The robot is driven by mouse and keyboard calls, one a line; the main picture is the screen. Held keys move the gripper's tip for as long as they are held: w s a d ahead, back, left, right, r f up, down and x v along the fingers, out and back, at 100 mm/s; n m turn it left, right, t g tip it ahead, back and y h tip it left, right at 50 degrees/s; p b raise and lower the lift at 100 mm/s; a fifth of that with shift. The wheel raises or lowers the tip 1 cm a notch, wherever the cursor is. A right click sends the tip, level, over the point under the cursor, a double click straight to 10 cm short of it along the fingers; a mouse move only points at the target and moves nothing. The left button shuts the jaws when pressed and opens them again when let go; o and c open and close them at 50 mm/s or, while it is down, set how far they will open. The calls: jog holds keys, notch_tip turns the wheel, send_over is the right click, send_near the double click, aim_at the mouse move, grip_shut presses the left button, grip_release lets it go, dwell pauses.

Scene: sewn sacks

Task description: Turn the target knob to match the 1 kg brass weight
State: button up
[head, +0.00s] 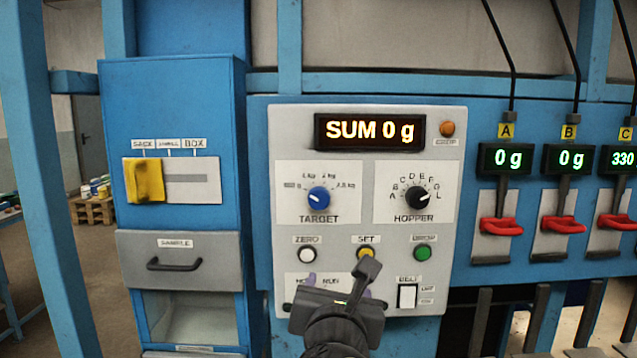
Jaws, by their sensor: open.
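The target knob (319,198) is a round blue dial above the label TARGET, on the left of the grey control panel. A pale pointer mark shows on it, but its exact setting is too small to read. Small weight markings ring the knob, partly blurred. My gripper (338,284) is open and empty, below the knob and in front of the panel's lower part. It hides part of the lower switches. No brass weight can be made out in this view.
A black hopper knob (418,198) sits right of the target knob. A display (369,131) reads SUM 0 g. White, yellow and green (423,253) buttons lie below. Red levers (501,226) stand at right; a blue cabinet with a sample drawer (173,264) stands at left.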

notch_tip(320, 180, up, 9)
jog(key=a+n+t+y+p, duration=0.1)
jog(key=a+n+p, duration=0.1)
jog(key=shift+s+a+f+n+t+p, duration=0.2)
jog(key=shift+s+n+t+p, duration=0.15)
jog(key=shift+s+n, duration=0.1)
jog(key=p, duration=0.3)
send_near(319, 201)
jog(key=w, duration=0.8)
jog(key=shift+w+d+r, duration=0.1)
jog(key=shift+w, duration=0.25)
jog(key=c, duration=1)
